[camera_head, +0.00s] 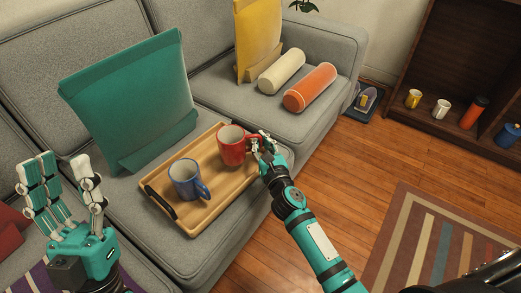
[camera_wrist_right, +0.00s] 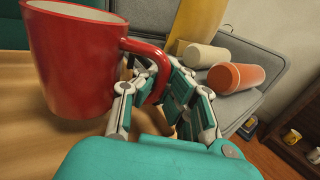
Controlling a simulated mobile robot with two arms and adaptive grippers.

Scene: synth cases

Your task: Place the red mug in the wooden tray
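The red mug (camera_head: 231,146) is upright over the right part of the wooden tray (camera_head: 206,216) on the sofa seat. I cannot tell whether its base touches the tray floor. My right gripper (camera_head: 262,145) is at the mug's handle; in the right wrist view its fingers (camera_wrist_right: 150,92) close around the handle of the red mug (camera_wrist_right: 75,62), partly hiding it. A blue mug (camera_head: 187,180) stands in the tray, left of the red one. My left gripper (camera_head: 72,183) is open and empty, fingers up, left of the tray.
A teal cushion (camera_head: 130,95) leans behind the tray. A shelf (camera_head: 450,70) with mugs stands at right.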

